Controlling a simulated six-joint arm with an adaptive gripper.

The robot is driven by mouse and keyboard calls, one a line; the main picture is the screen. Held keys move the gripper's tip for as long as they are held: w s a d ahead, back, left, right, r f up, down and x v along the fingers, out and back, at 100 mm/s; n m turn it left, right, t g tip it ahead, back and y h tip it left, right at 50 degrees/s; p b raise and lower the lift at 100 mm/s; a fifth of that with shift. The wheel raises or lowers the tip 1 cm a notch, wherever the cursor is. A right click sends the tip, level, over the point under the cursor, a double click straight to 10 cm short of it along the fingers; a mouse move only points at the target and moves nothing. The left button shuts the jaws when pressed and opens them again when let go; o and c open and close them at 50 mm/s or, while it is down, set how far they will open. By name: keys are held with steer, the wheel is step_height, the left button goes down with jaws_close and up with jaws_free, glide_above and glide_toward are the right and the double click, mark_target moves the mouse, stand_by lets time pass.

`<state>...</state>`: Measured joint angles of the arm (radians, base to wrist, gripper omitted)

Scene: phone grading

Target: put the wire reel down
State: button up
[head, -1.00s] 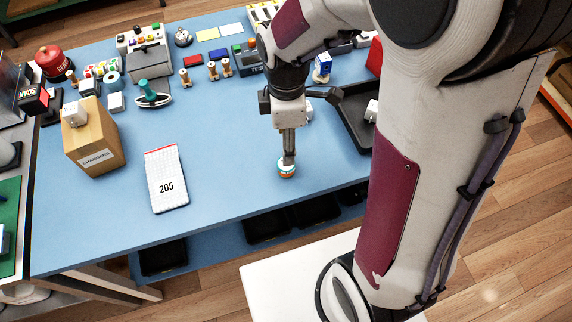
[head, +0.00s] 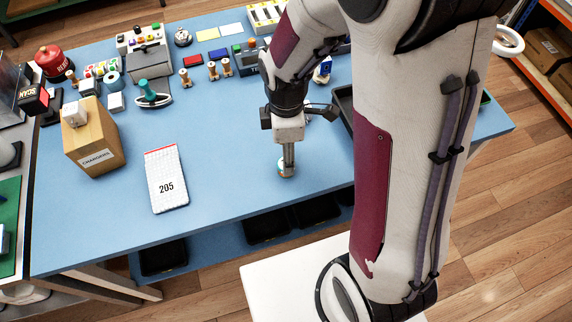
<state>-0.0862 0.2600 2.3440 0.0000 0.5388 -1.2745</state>
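The wire reel (head: 282,171) is a small round thing with white and teal bands. It is at my gripper's fingertips, over the front middle of the blue table (head: 240,200). My gripper (head: 288,168) points straight down, and its fingers look closed around the reel and hide much of it. I cannot tell whether the reel's underside touches the table.
A cardboard chargers box (head: 92,140) stands further left. A black tray (head: 345,103) is to the right, partly behind my arm. Small items crowd the table's back. The surface around the reel is clear.

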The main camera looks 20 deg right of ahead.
steer(key=shift+f, duration=0.25)
steer(key=shift+a+f, duration=0.15)
steer(key=shift+f, duration=2.45)
steer(key=shift+c, duration=0.2)
steer(key=c, duration=1.2)
steer(key=shift+r, duration=0.1)
steer(key=shift+r, duration=4.95)
